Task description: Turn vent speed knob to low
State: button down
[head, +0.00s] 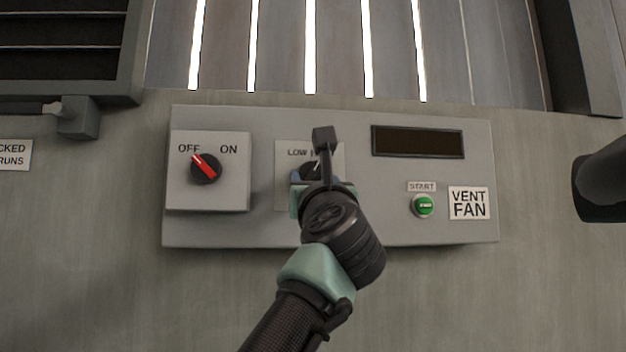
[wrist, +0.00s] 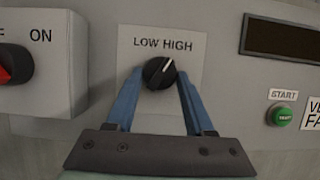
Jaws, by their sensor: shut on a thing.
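The vent speed knob (wrist: 158,73) is round and black with a white pointer line, under the words LOW and HIGH. In the wrist view its pointer leans up and to the right, toward HIGH. My gripper (wrist: 159,78) has its two blue fingers on either side of the knob, shut on it. In the head view my gripper (head: 314,175) and arm cover most of the knob and part of the LOW HIGH plate (head: 285,192).
To the left is the OFF ON switch (head: 206,168), its red pointer toward OFF. To the right are a dark display (head: 418,141), a green START button (head: 423,206) and a VENT FAN label (head: 469,203). Grey slats (head: 335,50) are above the panel.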

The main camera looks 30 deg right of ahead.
jog(key=shift+n, duration=0.5)
jog(key=shift+d+n+t+y, duration=0.15)
jog(key=shift+n+t+y, duration=0.15)
jog(key=shift+n+y, duration=0.45)
jog(key=n+y, duration=0.1)
jog(key=n, duration=0.1)
jog(key=n+y, duration=0.1)
jog(key=n, duration=0.2)
jog(key=shift+s+d+r+b, duration=0.1)
jog(key=shift+s+d+b, duration=0.05)
jog(key=shift+b, duration=0.2)
jog(key=n+y, duration=0.1)
jog(key=n, duration=0.2)
jog(key=n+y, duration=0.2)
jog(key=n, duration=0.1)
jog(key=shift+d+r+p, duration=0.15)
jog(key=shift+p, duration=0.15)
jog(key=shift+s+r+n+g+y, duration=0.1)
jog(key=shift+n+g+y, duration=0.4)
jog(key=shift+n, duration=0.85)
jog(key=shift+c, duration=1.4)
grip_release()
